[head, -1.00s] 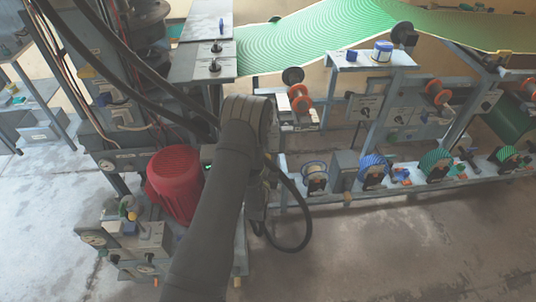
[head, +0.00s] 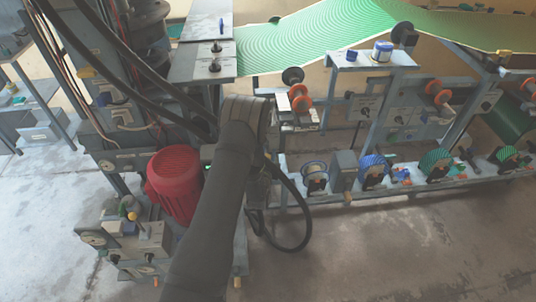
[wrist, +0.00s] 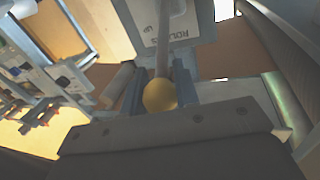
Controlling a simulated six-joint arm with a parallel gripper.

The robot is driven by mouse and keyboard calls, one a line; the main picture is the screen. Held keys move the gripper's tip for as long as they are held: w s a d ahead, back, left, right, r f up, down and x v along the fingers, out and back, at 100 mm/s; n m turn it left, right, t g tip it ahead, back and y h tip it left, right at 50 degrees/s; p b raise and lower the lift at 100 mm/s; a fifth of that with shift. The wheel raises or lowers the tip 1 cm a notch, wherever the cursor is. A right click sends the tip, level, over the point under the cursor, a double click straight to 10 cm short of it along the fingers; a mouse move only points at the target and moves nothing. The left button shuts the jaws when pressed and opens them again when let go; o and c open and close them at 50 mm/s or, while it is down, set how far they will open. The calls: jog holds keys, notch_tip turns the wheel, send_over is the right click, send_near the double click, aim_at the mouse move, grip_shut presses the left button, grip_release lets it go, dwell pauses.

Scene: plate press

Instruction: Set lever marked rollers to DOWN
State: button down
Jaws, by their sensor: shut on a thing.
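The lever is a thin grey rod (wrist: 162,48) with a round yellow knob (wrist: 160,95) in the wrist view. Its rod runs from the knob up the picture to a pale plate (wrist: 187,22). Text on the plate reads partly "ROLLE..." and "UP"; the rod covers part of the plate. My gripper (wrist: 160,91) has one finger on each side of the knob and is shut on it. In the head view my own arm hides the gripper and the lever.
A red motor (head: 174,185) stands left of my arm. A low rail (head: 400,184) with several coloured reels lies to the right, below a green web (head: 310,38). Bare floor (head: 400,250) is open at the lower right.

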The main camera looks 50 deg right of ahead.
jog(key=shift+s+a+f, duration=0.15)
jog(key=shift+f, duration=0.2)
notch_tip(320, 180, down, 7)
jog(key=s+a+h, duration=0.1)
jog(key=shift+s+a+m, duration=0.15)
jog(key=shift+m, duration=0.15)
jog(key=c, duration=1.1)
grip_release()
jog(key=shift+r+t, duration=0.15)
jog(key=shift+t, duration=0.25)
jog(key=v, duration=1.7)
jog(key=shift+a, duration=0.2)
